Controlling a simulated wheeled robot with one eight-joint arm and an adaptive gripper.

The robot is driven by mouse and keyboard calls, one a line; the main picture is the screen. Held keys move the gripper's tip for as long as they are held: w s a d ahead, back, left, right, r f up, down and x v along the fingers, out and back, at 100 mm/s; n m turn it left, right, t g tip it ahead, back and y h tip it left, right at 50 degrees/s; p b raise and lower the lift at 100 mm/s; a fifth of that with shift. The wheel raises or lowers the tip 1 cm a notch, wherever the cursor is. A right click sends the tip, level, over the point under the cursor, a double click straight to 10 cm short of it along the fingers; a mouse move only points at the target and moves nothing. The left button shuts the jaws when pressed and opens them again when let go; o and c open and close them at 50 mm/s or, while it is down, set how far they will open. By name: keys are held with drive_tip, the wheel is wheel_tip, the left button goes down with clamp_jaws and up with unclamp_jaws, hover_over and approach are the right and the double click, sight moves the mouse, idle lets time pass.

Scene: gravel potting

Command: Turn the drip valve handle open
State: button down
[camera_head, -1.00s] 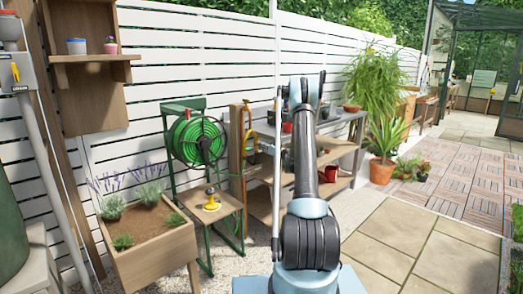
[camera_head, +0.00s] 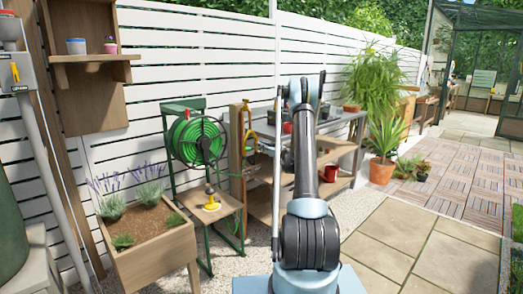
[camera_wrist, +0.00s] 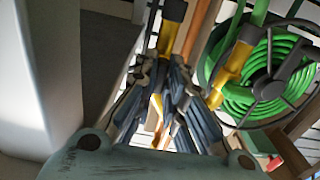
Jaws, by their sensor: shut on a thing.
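My gripper (camera_wrist: 163,88) shows in the wrist view with its dark fingers close together. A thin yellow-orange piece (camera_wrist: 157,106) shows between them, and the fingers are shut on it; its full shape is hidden. Yellow handles with black ends are near the fingers, one above (camera_wrist: 172,14) and one to the right (camera_wrist: 234,66). A grey box with a yellow lever (camera_head: 15,73) sits on the pipe at the far left. I cannot tell which piece is the drip valve handle.
A green hose reel (camera_head: 196,139) stands by the white fence; it also shows in the wrist view (camera_wrist: 268,84). A small stand (camera_head: 227,205) holds a yellow-and-black fitting (camera_head: 211,199). A wooden planter (camera_head: 160,256) is at left. Paving at right is clear.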

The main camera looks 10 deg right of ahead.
drive_tip(key=shift+a, duration=0.1)
drive_tip(key=c, duration=1.7)
unclamp_jaws()
drive_tip(key=shift+o, duration=0.2)
drive_tip(key=v, duration=1.2)
drive_tip(key=shift+f, duration=0.1)
